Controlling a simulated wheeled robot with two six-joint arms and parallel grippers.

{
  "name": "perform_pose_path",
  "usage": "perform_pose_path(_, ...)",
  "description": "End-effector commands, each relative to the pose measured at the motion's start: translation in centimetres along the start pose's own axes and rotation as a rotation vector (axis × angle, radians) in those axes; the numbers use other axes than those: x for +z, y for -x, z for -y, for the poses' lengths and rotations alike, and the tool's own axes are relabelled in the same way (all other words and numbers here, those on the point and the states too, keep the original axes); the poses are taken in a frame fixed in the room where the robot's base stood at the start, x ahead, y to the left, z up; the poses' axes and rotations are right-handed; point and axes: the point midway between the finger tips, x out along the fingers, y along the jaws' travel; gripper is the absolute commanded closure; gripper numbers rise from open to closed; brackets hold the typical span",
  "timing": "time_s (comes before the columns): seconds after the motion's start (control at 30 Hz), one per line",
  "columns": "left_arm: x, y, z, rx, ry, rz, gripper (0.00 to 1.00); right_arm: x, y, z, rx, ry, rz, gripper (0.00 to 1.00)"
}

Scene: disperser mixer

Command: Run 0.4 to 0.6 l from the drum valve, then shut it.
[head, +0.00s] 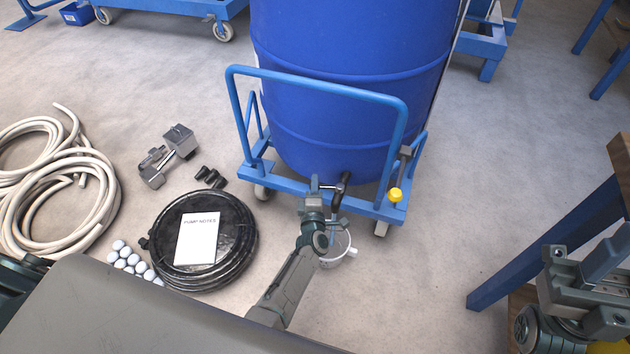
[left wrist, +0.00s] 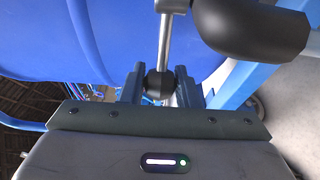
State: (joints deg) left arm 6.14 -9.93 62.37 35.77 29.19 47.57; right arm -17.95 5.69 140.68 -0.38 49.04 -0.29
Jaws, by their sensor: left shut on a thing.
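The blue drum (head: 350,70) lies or leans on a blue wheeled trolley (head: 335,88). A dark valve (head: 338,192) sticks out low on its near side. My left gripper (head: 318,190) is at the valve. In the left wrist view its fingers (left wrist: 160,88) are shut on the dark knob of the metal valve lever (left wrist: 165,40), beside a black outlet pipe (left wrist: 250,25). A pale jug (head: 342,248) stands on the floor below the valve, partly hidden by my left arm. Its level and any flow are not clear. My right gripper (head: 582,275) is at the right edge, away from the drum; its jaw state is unclear.
A black coiled hose (head: 245,235) with a white notes sheet (head: 198,238) lies left of my arm. Pale hose (head: 100,200), white balls (head: 128,260) and a grey metal part (head: 165,155) lie farther left. A blue-legged table (head: 545,245) stands at right. Floor between it and the trolley is clear.

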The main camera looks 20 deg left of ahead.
Motion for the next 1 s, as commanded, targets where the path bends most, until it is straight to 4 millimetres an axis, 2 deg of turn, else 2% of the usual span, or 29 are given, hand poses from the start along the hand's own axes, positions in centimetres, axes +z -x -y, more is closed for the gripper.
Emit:
perform_pose_path(0.2, 0.0, 0.1, 0.1, -0.001, -0.001, 0.001, 1.00, 0.0, 0.1, 0.0, 0.000, 0.000, 0.000, 0.64)
perform_pose_path(0.23, 0.0, 0.1, 0.1, -0.002, -0.001, 0.001, 0.68, 0.0, 0.1, 0.0, 0.000, 0.000, 0.000, 0.64)
perform_pose_path(0.33, 0.0, 0.1, 0.1, -0.002, -0.001, 0.001, 0.50, 0.0, 0.1, 0.0, 0.000, 0.000, -0.001, 0.64)
perform_pose_path(0.67, 0.0, 0.4, 0.1, -0.001, -0.001, 0.002, 0.50, 0.0, -0.1, 0.0, 0.000, 0.000, -0.001, 0.64)
perform_pose_path(0.77, 0.0, 1.5, 0.1, -0.004, -0.002, 0.002, 0.50, 0.0, -0.4, 0.0, -0.001, 0.000, -0.001, 0.64)
perform_pose_path(1.0, 0.0, 6.3, 0.0, -0.005, -0.002, 0.002, 0.50, -0.1, -0.7, 0.0, -0.005, -0.002, 0.022, 0.64)
